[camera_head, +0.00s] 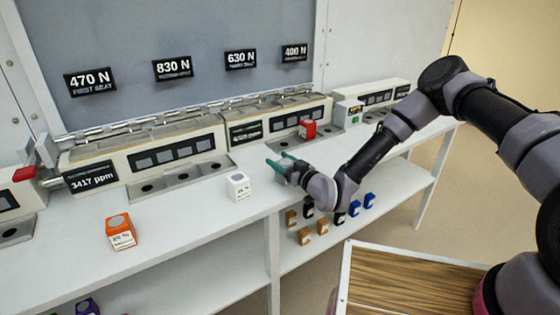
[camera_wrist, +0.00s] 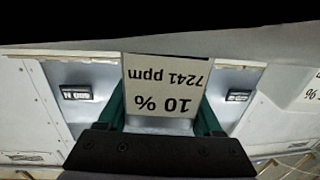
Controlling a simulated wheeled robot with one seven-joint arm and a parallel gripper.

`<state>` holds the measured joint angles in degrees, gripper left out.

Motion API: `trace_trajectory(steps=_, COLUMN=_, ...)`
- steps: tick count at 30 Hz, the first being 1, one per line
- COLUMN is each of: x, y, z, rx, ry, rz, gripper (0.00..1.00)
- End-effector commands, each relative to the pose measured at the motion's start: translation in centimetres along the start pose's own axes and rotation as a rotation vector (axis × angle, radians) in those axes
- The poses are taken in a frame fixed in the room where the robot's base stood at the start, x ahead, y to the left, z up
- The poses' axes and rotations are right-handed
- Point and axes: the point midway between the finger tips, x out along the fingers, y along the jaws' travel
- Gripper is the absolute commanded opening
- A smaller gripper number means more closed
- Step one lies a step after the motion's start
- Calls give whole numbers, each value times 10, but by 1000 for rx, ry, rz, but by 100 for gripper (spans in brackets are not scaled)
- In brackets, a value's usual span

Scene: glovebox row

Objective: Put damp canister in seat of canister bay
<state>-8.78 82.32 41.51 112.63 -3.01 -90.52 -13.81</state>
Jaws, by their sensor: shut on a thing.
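My gripper (camera_head: 281,163) is over the white counter, in front of the row of bays. In the wrist view its green fingers (camera_wrist: 163,115) are shut on a canister (camera_wrist: 165,85) with a pale label reading "10 %" and "7241 ppm", upside down. The head view does not clearly show this held canister. The nearest canister bay (camera_head: 175,150) has a dark display and a grey ledge with round dark seats (camera_head: 180,179).
A white canister (camera_head: 238,186) and an orange canister (camera_head: 120,232) stand on the counter (camera_head: 195,215) to the left of my gripper. Several small canisters sit on the shelf below. A wood-topped surface (camera_head: 410,285) is at the lower right. Signs hang on the back panel.

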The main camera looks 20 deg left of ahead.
Motion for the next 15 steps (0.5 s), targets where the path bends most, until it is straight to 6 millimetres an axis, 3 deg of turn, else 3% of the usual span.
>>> trace_trajectory(steps=2, x=0, y=0, z=3, rx=0, ry=0, rz=0, gripper=6)
trace_trajectory(steps=3, x=0, y=0, z=2, rx=0, ry=0, rz=0, gripper=82)
trace_trajectory(steps=4, x=0, y=0, z=2, rx=0, ry=0, rz=0, gripper=94)
trace_trajectory(steps=15, x=-1, y=0, z=3, rx=-1, ry=-1, rz=0, gripper=97)
